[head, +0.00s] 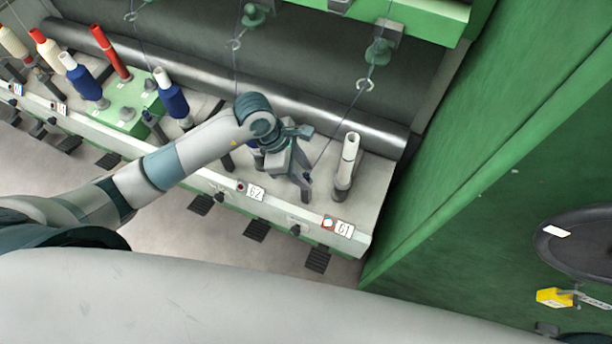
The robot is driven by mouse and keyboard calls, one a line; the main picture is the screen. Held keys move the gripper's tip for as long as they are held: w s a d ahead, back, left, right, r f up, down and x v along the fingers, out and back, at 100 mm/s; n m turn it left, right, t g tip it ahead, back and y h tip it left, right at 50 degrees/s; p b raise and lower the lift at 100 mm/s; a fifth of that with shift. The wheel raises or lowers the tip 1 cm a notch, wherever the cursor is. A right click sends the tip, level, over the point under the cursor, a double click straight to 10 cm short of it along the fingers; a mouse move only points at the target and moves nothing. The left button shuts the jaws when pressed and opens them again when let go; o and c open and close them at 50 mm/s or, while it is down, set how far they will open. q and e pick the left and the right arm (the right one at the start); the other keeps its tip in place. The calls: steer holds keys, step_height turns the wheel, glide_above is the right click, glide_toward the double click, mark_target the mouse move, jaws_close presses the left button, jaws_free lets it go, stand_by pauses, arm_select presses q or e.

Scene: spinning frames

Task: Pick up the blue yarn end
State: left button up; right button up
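A thin blue yarn runs down from a ring guide (364,85). Its small dark blue end (308,176) shows at the fingers of my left gripper (305,183). The gripper points down and to the right, just left of the white bobbin tube (349,157) near label 61. The fingers overlap in this view, so I cannot tell whether they are closed on the yarn end or only beside it. My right gripper is not in view.
Blue bobbins (172,98) and red bobbins (110,52) stand along the spindle rail (212,178) to the left. A green panel (455,180) closes off the right side.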

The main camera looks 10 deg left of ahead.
mark_target(306, 177)
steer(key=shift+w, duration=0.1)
arm_select(q)
steer(key=c, duration=0.8)
steer(key=shift+r, duration=0.1)
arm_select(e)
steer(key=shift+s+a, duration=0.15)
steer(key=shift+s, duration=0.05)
